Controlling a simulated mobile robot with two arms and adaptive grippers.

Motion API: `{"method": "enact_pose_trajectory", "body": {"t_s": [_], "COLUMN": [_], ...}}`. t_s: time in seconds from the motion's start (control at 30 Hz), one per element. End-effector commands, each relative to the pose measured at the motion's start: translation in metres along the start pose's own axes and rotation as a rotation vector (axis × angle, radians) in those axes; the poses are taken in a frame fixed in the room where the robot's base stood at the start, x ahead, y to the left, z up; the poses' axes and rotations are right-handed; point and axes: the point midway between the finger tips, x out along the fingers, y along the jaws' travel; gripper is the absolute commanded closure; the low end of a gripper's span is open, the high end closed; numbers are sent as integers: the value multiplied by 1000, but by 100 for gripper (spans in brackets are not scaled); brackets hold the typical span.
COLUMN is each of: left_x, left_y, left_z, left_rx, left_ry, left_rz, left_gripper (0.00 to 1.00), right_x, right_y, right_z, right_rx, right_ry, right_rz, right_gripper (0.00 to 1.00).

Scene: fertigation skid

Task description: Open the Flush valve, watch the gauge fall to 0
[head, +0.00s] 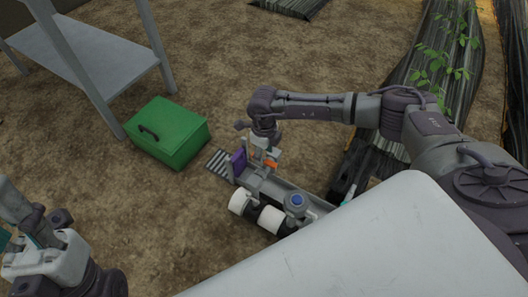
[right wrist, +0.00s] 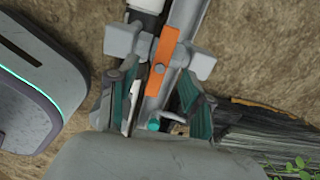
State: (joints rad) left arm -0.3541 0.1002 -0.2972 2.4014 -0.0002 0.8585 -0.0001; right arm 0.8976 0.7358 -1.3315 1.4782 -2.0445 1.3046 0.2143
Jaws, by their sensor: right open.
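The skid (head: 315,203) sits on the soil at the centre of the head view. An orange valve lever (head: 271,163) shows near its upper left end; no label is readable, so I cannot confirm it is the Flush valve. My right gripper (head: 262,148) is over the lever. In the right wrist view the orange lever (right wrist: 163,62) lies between and just beyond the open fingertips (right wrist: 155,82), with the grey pipe behind it. I cannot tell whether the fingers touch it. No gauge face is readable. My left gripper (head: 28,222) is at the lower left, away from the skid.
A purple plate (head: 238,162), white cylinders (head: 270,219) and a blue-topped part (head: 297,200) crowd the skid. A green box (head: 168,133) stands to its left, near a grey table (head: 85,62). Black-covered plant rows (head: 440,60) lie right. Bare soil lies behind the skid.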

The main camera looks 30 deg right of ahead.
Motion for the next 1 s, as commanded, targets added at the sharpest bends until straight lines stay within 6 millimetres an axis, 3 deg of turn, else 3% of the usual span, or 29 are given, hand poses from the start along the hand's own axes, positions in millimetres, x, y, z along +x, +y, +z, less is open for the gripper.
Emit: {"method": "enact_pose_trajectory", "body": {"t_s": [0.5, 0.77, 1.0], "left_x": [-29, -28, -27], "left_y": [0, 1, 0], "left_z": [-1, -1, -1], "left_rx": [-4, -4, -4], "left_ry": [43, 44, 45], "left_rz": [0, 1, 2], "left_gripper": [60, 60, 60], "right_x": [42, 42, 42], "right_y": [0, 0, 0], "right_z": [0, 0, 0], "right_rx": [1, 0, 0], "right_ry": [0, 0, 0], "right_rz": [1, 1, 1], "right_gripper": [50, 50, 87]}}
